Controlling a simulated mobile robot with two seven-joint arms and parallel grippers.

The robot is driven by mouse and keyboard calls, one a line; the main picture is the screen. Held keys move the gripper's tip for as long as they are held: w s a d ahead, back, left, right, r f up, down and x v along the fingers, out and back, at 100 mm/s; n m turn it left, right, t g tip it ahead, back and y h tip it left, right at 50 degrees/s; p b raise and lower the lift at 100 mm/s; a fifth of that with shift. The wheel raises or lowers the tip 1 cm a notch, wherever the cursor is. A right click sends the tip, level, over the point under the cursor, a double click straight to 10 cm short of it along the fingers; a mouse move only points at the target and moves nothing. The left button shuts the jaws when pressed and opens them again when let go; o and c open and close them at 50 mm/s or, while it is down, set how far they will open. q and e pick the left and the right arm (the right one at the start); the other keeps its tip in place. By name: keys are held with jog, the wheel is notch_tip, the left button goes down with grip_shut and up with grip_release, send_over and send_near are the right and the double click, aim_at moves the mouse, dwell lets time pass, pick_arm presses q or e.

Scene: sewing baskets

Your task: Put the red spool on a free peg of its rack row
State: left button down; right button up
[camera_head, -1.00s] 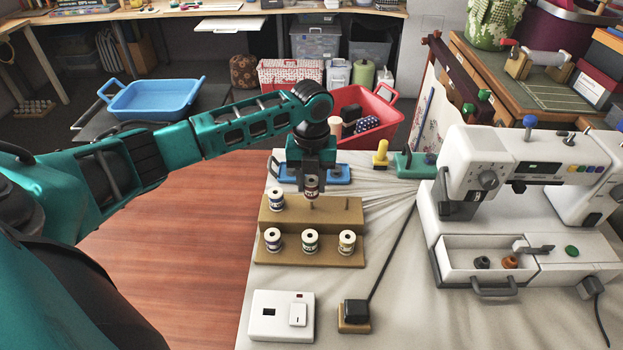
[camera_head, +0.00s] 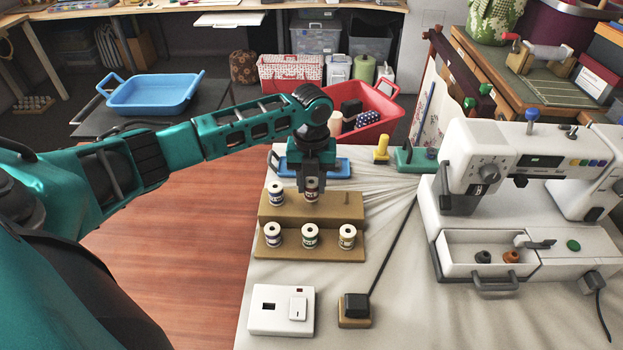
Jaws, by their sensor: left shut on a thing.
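The red spool (camera_head: 312,191) shows a dark red band in the head view, under my left gripper (camera_head: 312,184), whose fingers are shut on it. It stands upright at the middle position of the rack's (camera_head: 325,208) back row, and the peg beneath it is hidden. Whether it rests fully on the step I cannot tell. To its left in that row is a dark-banded spool (camera_head: 275,194); to its right is a bare peg (camera_head: 346,199). My right gripper is not in view.
A white sewing machine (camera_head: 508,165) with an open drawer stands on the right. A white switch box (camera_head: 268,310) and a black pedal (camera_head: 355,308) lie in front of the rack. A blue tray (camera_head: 333,168) and a red basket (camera_head: 375,97) are behind it.

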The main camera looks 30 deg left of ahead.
pick_arm(q)
jog(key=shift+f, duration=0.8)
jog(key=c, duration=0.7)
grip_release()
jog(key=shift+o, duration=0.2)
notch_tip(320, 180, up, 13)
